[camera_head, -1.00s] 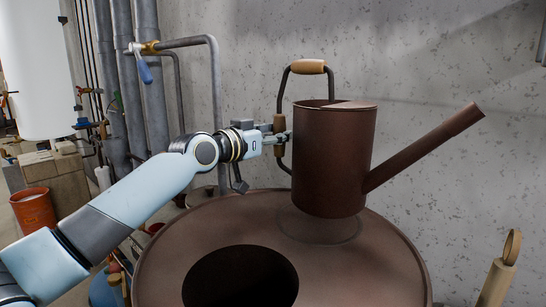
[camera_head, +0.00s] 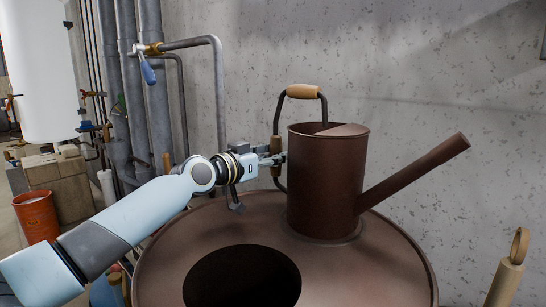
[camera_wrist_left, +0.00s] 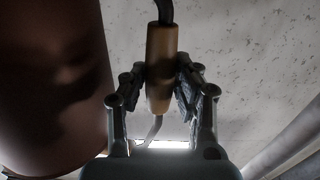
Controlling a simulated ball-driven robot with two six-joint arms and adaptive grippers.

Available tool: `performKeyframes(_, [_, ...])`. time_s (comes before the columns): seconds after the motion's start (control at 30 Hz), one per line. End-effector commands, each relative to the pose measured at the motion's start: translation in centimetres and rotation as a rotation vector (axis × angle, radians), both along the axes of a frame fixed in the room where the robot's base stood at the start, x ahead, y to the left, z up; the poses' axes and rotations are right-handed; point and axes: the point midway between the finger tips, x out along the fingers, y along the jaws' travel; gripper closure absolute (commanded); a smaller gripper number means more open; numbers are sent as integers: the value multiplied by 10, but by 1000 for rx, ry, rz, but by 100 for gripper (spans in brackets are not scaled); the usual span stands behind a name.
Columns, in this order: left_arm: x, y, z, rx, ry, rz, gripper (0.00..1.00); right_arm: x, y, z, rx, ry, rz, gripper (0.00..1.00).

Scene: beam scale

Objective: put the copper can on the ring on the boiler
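The copper can (camera_head: 327,185), dark brown with a long spout pointing right, stands upright over the ring (camera_head: 354,236) on the boiler (camera_head: 400,275). Its base covers most of the ring; only a thin edge shows, and it looks seated there. My left gripper (camera_head: 278,159) is at the can's left side, shut on the wooden grip of its side handle. In the left wrist view, the fingers close on both sides of this grip (camera_wrist_left: 161,55), with the can's body (camera_wrist_left: 55,80) at left. My right gripper is not in view.
A large dark round opening (camera_head: 243,277) lies in the boiler top, in front of the can. A concrete wall (camera_head: 440,90) stands behind. Pipes (camera_head: 220,90) with a blue-handled valve (camera_head: 147,70) rise at left. A wooden piece (camera_head: 508,275) stands at lower right.

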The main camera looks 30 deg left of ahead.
Motion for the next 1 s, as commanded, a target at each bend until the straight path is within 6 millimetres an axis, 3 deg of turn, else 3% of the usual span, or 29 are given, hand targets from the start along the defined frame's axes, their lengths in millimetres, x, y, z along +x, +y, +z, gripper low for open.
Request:
performKeyframes(0.03, [0, 0, 0, 0, 0, 0, 63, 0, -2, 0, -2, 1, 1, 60])
performKeyframes(0.13, [0, 0, 0, 0, 0, 0, 50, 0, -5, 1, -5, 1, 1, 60])
performKeyframes(0.47, [0, 0, 4, 0, 0, 0, 50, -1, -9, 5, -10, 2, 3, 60])
performKeyframes(0.67, [-33, 5, 4, 7, 4, -2, 50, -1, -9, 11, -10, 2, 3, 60])
performKeyframes(1.0, [-102, 17, 10, 3, 5, 0, 50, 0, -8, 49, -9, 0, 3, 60])
